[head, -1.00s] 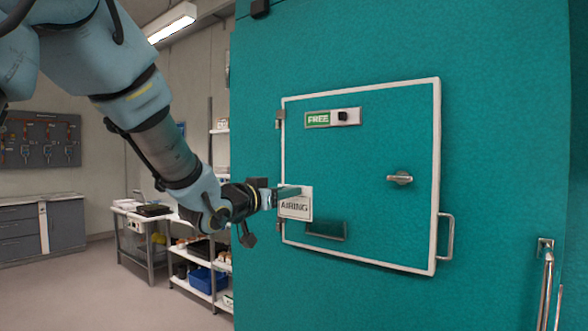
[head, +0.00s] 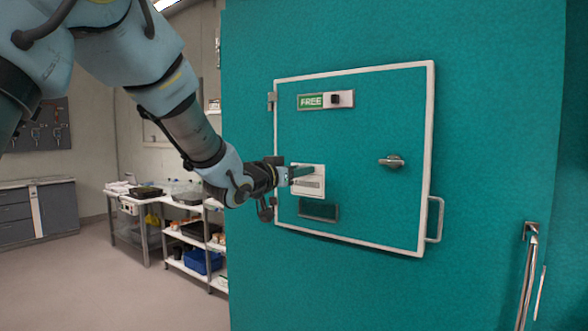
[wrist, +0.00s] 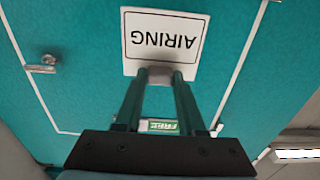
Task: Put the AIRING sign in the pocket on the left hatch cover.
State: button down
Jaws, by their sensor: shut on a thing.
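The AIRING sign (head: 308,184) is a white card with black lettering, held in front of the hatch cover. My gripper (head: 301,172) is shut on its upper edge. In the wrist view the sign (wrist: 163,42) appears upside down, with my gripper's fingertips (wrist: 165,74) on its edge. The hatch cover (head: 365,185) is teal with a white border. Its pocket (head: 318,210) is a dark, shallow holder just below the sign and slightly to the right. The sign appears above and apart from the pocket; the gap to the cover is hard to judge. The wrist view does not show the pocket.
A green FREE slider (head: 325,100) sits high on the cover. A turn latch (head: 391,162) and a pull handle (head: 435,219) are on its right side. A larger door handle (head: 527,275) stands lower right. Shelves with a blue bin (head: 203,261) are behind on the left.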

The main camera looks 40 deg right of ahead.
aim_at(306, 193)
jog(key=shift+w+d+f, duration=0.15)
jog(key=shift+d, duration=0.35)
jog(key=shift+w+d+f, duration=0.1)
jog(key=shift+d+f, duration=0.1)
jog(key=shift+d, duration=0.35)
jog(key=shift+w+d+f, duration=0.15)
jog(key=shift+d, duration=0.35)
jog(key=shift+x, duration=1.3)
jog(key=shift+f, duration=0.2)
jog(key=shift+a+f+b, duration=0.1)
jog(key=shift+f+b, duration=0.05)
jog(key=shift+b, duration=0.95)
jog(key=shift+f+b, duration=2.45)
jog(key=shift+b, duration=0.45)
dwell(0.9)
